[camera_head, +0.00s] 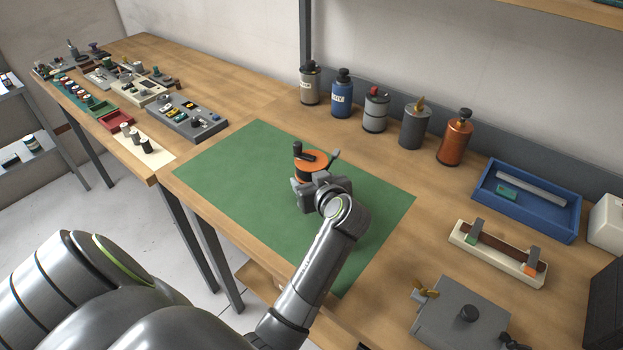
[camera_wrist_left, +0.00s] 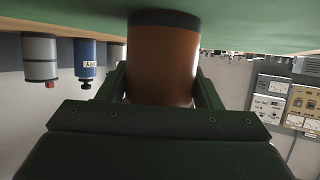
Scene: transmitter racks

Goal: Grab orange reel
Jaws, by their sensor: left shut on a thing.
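The orange reel (camera_head: 311,160), with a black knob on its top, is over the green mat (camera_head: 240,165) in the head view. My left gripper (camera_head: 308,183) reaches it from the near side and is shut on it. In the left wrist view the reel (camera_wrist_left: 162,62) fills the space between the two fingers, its dark end close to the mat, which shows along the top of that upside-down picture. I cannot tell whether the reel touches the mat. The gripper and wrist hide its near lower part. My right gripper is not in view.
Several bottles and canisters, including an orange bottle (camera_head: 455,138), line the back of the table. A blue tray (camera_head: 527,207), a cream holder (camera_head: 495,260) and a grey box (camera_head: 460,315) stand at the right. Small parts crowd the left table. The mat around the reel is clear.

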